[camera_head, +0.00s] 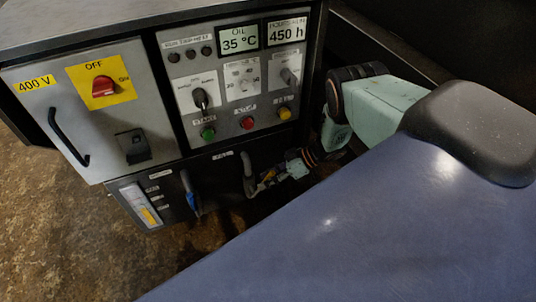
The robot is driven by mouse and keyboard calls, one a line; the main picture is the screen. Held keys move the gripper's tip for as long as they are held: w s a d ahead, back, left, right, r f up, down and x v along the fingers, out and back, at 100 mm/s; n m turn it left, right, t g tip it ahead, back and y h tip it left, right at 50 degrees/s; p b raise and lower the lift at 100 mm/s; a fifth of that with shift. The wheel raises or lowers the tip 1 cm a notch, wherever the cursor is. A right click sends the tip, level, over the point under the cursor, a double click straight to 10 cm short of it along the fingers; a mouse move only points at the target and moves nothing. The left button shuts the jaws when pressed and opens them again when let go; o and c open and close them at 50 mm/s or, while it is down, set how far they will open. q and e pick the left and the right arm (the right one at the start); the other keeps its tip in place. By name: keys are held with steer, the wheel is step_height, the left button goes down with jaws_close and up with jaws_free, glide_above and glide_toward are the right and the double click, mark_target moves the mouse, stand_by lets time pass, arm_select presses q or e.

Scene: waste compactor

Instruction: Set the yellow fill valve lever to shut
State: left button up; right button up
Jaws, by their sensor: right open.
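The yellow fill valve lever (264,186) is on the lower part of the compactor's control cabinet, at the foot of a grey pipe (248,180). It shows only as a small yellow patch, and its exact angle is hard to tell. My right gripper (275,176) reaches in from the right and is open. Its fingertips are right at the lever and partly cover it. I cannot tell whether they touch it. My left gripper is not in view.
A blue lever (191,198) sits left of the pipe, beside a level gauge (142,204). Above are the red main switch (103,87) on its yellow plate, a black door handle (68,137) and the button panel (240,85). My blue body covers the lower right.

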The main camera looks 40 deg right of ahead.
steer(key=v, duration=1.2)
steer(key=shift+c, duration=0.2)
